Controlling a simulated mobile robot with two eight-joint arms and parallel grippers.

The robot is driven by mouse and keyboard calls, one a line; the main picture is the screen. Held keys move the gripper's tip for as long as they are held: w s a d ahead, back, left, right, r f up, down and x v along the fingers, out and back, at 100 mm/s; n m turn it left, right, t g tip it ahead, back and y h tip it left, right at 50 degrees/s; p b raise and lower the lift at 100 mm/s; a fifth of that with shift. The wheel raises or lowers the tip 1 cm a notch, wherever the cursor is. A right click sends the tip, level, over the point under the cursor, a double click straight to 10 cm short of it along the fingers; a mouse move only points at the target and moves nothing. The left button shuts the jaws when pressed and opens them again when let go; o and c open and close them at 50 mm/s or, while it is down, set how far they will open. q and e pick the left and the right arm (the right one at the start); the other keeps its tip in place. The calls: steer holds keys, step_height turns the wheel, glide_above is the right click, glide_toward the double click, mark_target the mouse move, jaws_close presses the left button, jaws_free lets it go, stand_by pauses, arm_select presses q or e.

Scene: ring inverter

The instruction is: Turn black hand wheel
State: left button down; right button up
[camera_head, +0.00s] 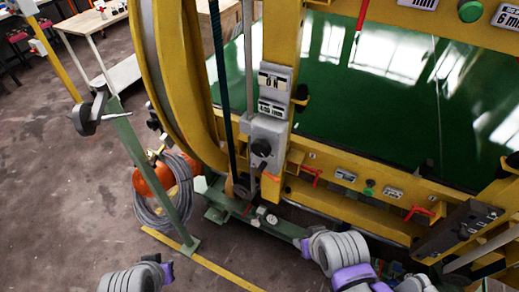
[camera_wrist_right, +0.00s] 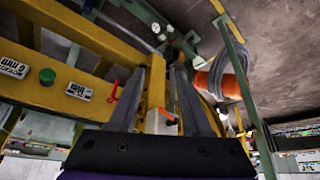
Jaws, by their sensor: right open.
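A dark wheel-like part with a crank handle (camera_head: 88,112) sits at the top of a green post at the left in the head view. It is seen partly edge-on, and I cannot tell for sure that it is the black hand wheel. A round black knob (camera_head: 261,147) is on a grey box on the yellow frame. My right gripper (camera_wrist_right: 160,75) is open in the right wrist view, its two grey fingers apart. A pale block with an orange-red edge (camera_wrist_right: 160,122) shows between the fingers, with no clear contact. My left gripper is not visible; only my left arm shows at the bottom.
The yellow machine frame (camera_head: 277,45) with a green panel (camera_head: 385,90) fills the right. Red handles (camera_head: 310,172) stick out from the frame. The floor at the left is open.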

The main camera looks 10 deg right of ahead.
stand_by(0.3)
steer(key=shift+o, duration=2.5)
steer(key=shift+w+f+n, duration=0.15)
steer(key=shift+f+n, duration=0.1)
steer(key=shift+n, duration=0.45)
steer(key=o, duration=0.3)
steer(key=w+n+h+b, duration=0.1)
steer(key=n, duration=0.2)
steer(key=w+d+f+n+h+b, duration=0.1)
steer(key=w+n, duration=0.1)
steer(key=n, duration=0.2)
steer(key=w+n+h+b, duration=0.1)
steer(key=n, duration=0.2)
steer(key=shift+w+d+f+n+h, duration=0.2)
steer(key=shift+w+f+n+h, duration=0.1)
steer(key=shift+h, duration=0.1)
steer(key=shift+o, duration=0.2)
steer(key=n+t+h+b, duration=0.65)
steer(key=n+t, duration=0.25)
steer(key=n, duration=1.6)
glide_toward(260, 152)
steer(key=shift+h, duration=0.25)
steer(key=x, duration=1)
steer(key=shift+w+f+p, duration=0.1)
steer(key=shift+w+p, duration=0.15)
steer(key=shift+p, duration=0.1)
